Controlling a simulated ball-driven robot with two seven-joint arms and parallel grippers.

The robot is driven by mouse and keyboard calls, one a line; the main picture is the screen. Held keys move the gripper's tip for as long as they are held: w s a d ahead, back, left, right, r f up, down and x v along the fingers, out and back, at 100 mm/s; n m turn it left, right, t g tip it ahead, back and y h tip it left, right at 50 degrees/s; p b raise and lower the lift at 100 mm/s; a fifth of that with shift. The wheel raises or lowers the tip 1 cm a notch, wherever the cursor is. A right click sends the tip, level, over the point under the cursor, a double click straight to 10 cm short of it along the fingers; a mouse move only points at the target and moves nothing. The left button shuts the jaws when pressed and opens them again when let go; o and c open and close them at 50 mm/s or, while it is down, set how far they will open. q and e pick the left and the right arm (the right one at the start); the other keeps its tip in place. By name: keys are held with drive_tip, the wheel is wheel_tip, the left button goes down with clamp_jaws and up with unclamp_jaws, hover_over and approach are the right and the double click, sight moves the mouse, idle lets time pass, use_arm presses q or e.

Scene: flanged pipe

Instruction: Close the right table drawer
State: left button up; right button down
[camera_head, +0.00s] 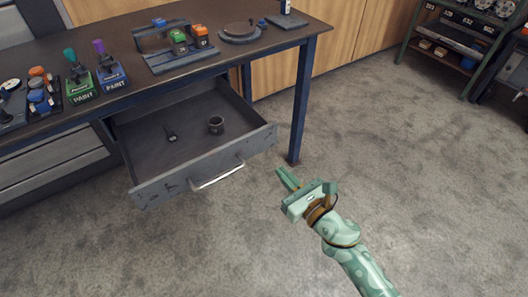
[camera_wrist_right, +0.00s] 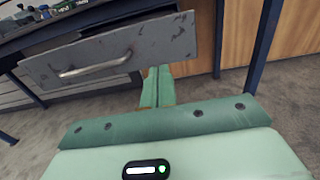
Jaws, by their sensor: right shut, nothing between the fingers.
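The right table drawer (camera_head: 205,170) is pulled out under the dark worktable in the head view. Its metal bar handle (camera_head: 217,177) is on the front panel. A small dark cup (camera_head: 216,125) and a small dark item (camera_head: 171,135) lie inside. My right gripper (camera_head: 284,177) is shut and empty, to the right of the drawer front and apart from the handle. In the right wrist view the drawer front (camera_wrist_right: 120,50) is ahead, with its handle (camera_wrist_right: 95,66) left of my shut fingers (camera_wrist_right: 158,74). My left gripper is in neither view.
The worktable (camera_head: 120,45) carries paint bottles (camera_head: 110,75), a tool rack (camera_head: 170,45) and a round turntable (camera_head: 239,30). A blue table leg (camera_head: 302,100) stands right of the drawer. A green shelf (camera_head: 465,45) is at the far right. The floor in front is clear.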

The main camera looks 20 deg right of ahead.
sight(258, 145)
drive_tip(key=x, duration=0.9)
drive_tip(key=shift+f+b, duration=0.15)
drive_tip(key=shift+b, duration=0.2)
drive_tip(key=shift+w, duration=0.2)
drive_tip(key=shift+w+a, duration=0.1)
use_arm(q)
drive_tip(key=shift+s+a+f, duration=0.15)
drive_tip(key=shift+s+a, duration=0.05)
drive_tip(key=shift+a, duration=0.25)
use_arm(e)
drive_tip(key=shift+w, duration=0.1)
